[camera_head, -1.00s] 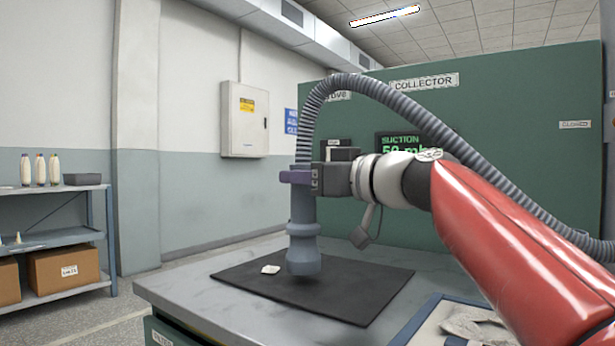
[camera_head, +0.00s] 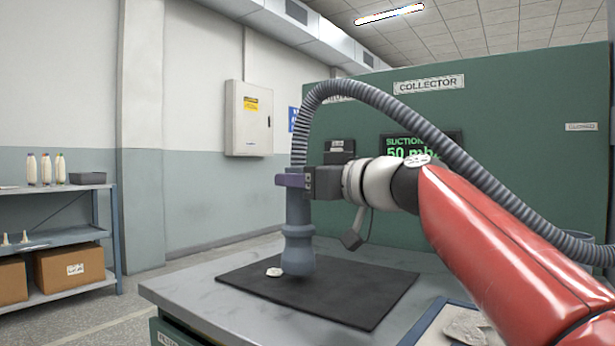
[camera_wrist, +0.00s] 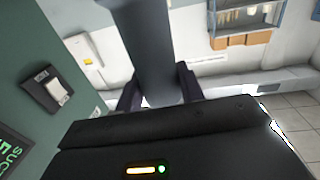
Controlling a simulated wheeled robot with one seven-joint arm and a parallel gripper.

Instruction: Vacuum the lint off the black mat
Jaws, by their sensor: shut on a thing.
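The black mat (camera_head: 335,295) lies flat on the grey table. A small white piece of lint (camera_head: 274,272) is on the mat near its left side, just left of the nozzle's lower end. My gripper (camera_head: 290,179) is shut on the grey vacuum nozzle (camera_head: 299,225), which hangs upright over the mat with a ribbed hose (camera_head: 390,108) rising from its top. In the wrist view the nozzle (camera_wrist: 150,50) stands between the two dark fingers. I cannot tell whether its end touches the mat.
The grey table (camera_head: 205,285) has bare room left of the mat. A blue-edged tray (camera_head: 425,325) with greyish material is at the front right. The green collector wall (camera_head: 520,150) stands behind, with a display (camera_head: 408,150) reading suction 50.

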